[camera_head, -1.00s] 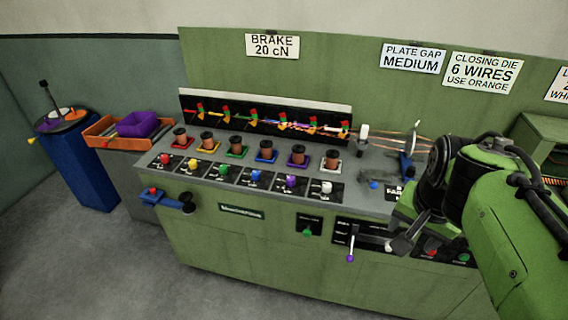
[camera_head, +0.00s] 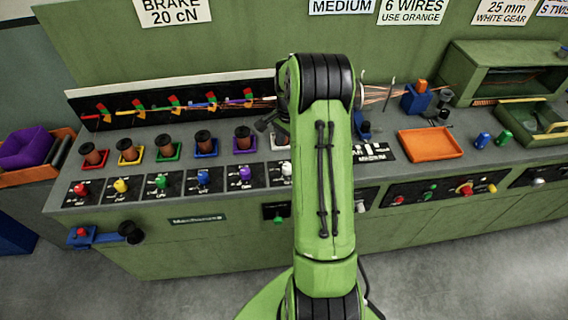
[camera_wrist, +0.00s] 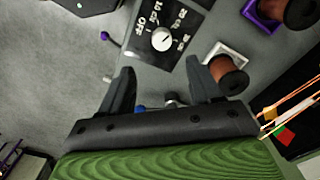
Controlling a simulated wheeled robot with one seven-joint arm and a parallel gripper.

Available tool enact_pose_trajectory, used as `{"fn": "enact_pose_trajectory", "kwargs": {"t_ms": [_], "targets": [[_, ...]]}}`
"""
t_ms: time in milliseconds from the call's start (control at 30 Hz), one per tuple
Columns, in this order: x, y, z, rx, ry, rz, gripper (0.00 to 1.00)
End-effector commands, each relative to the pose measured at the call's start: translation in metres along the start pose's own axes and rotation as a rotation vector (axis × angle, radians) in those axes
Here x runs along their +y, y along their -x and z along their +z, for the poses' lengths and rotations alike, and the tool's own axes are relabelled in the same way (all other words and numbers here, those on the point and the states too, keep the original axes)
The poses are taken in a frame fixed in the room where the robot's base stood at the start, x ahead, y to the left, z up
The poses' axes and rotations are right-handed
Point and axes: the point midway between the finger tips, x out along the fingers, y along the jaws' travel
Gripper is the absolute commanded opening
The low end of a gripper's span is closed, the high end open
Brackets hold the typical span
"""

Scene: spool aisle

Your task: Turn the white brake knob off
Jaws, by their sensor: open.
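The white brake knob (camera_wrist: 161,39) sits on a black dial plate (camera_wrist: 190,10) marked OFF and with several numbers in the wrist view. Its small pointer mark seems to face the number side rather than OFF, but is hard to read. In the head view the white knob (camera_head: 287,169) is at the right end of the knob row, close beside my arm. My gripper (camera_wrist: 160,67) is open and empty, its fingers spread below the knob in the wrist picture, apart from it. In the head view my arm mostly hides the gripper.
A copper spool (camera_wrist: 228,75) on a white-rimmed holder stands close to the right finger. A purple-rimmed holder with a spool (camera_wrist: 290,10) is beyond. Other coloured knobs, such as the purple one (camera_head: 245,174), line the panel. An orange tray (camera_head: 430,145) lies to the right.

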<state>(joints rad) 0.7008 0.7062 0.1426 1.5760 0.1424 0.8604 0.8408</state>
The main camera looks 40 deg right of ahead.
Motion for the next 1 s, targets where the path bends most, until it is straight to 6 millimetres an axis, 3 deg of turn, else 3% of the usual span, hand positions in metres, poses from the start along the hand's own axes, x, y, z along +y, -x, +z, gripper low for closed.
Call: {"fn": "enact_pose_trajectory", "kwargs": {"t_ms": [100, 333, 500, 733, 767, 1000], "targets": [[0.0, -0.033, 0.001, -0.005, 0.002, 0.004, 0.63], [0.0, -0.084, 0.001, -0.003, 0.003, 0.002, 0.63], [-0.001, -0.099, 0.001, -0.001, 0.003, 0.0, 0.63], [-0.001, -0.1, 0.001, 0.001, 0.003, -0.002, 0.63], [-0.001, -0.1, 0.001, 0.001, 0.003, -0.001, 0.62], [-0.001, -0.1, 0.001, 0.0, 0.003, -0.001, 0.25]]}}
